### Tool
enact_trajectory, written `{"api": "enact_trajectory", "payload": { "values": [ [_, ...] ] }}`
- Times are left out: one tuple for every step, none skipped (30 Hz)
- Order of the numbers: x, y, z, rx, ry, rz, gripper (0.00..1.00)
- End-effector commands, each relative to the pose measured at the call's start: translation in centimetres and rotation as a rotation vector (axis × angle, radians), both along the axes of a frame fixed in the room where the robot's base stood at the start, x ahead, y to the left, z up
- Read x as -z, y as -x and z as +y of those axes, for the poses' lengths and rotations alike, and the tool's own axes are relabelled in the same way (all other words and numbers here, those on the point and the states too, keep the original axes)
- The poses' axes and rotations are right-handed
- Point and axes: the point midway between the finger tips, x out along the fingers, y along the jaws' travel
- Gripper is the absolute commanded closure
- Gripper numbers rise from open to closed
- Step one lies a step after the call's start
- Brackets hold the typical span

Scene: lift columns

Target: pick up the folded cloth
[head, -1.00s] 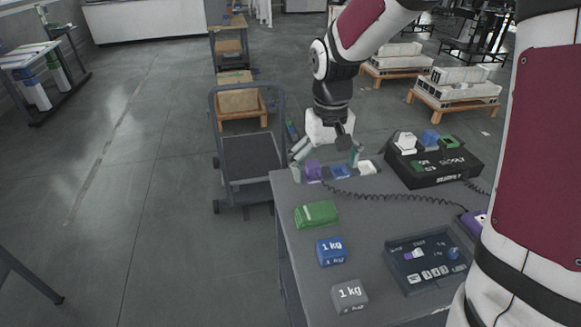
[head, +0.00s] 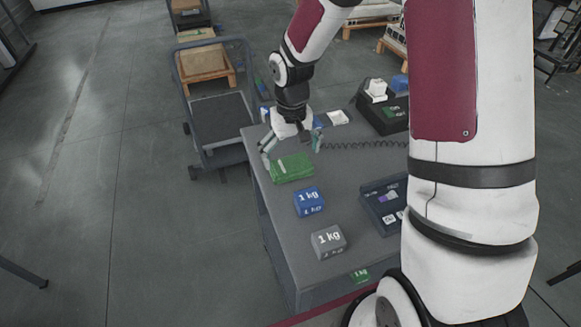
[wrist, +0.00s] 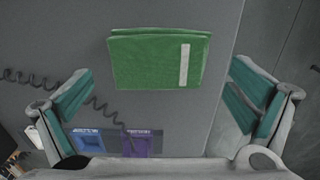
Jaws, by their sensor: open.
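The folded cloth (head: 291,168) is green and lies flat near the left edge of the grey table (head: 350,185). In the wrist view the cloth (wrist: 160,60) shows whole, with a white stripe near its right end. My gripper (head: 290,143) is just beyond the cloth in the head view, above the table. In the wrist view its two teal-padded fingers (wrist: 160,100) stand wide apart with nothing between them. The cloth lies ahead of the fingertips, roughly centred between them, and is not touched.
A blue 1 kg block (head: 309,202) and a grey 1 kg block (head: 328,241) stand nearer on the table. A dark panel box (head: 384,205) is to their right. A coiled cable (head: 365,145) runs behind. A cart (head: 215,120) stands left of the table.

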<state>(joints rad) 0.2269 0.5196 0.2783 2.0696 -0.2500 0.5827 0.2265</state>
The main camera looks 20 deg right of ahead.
Motion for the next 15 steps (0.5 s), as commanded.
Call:
{"api": "enact_trajectory", "payload": {
  "values": [
    [0.9, 0.0, 0.1, -0.001, -0.001, 0.006, 0.0],
    [1.4, -0.1, 0.2, -0.001, -0.001, 0.005, 0.0],
    [1.9, -0.1, 0.2, -0.001, 0.0, 0.004, 0.0],
    [2.3, -0.1, 0.1, -0.001, 0.0, 0.005, 0.0],
    [2.7, -0.1, 0.1, -0.001, 0.0, 0.004, 0.0],
    [3.0, -0.2, 0.1, -0.001, 0.0, 0.002, 0.0],
    [3.2, -0.2, 0.1, -0.001, 0.0, 0.002, 0.0],
    [3.4, -0.1, 0.1, -0.001, 0.0, 0.002, 0.0],
    [3.5, -0.1, 0.1, -0.001, 0.0, 0.002, 0.0],
    [3.6, -0.2, 0.1, -0.001, 0.0, 0.002, 0.0],
    [3.6, -0.2, 0.1, -0.001, 0.0, 0.001, 0.0],
    [3.6, -0.2, 0.1, 0.0, 0.0, 0.001, 0.0],
    [3.5, -0.2, 0.1, 0.0, 0.0, 0.001, 0.0],
    [3.5, -0.2, 0.1, 0.0, 0.0, 0.001, 0.0],
    [3.5, -0.2, 0.1, 0.0, 0.0, 0.001, 0.0]
  ]
}}
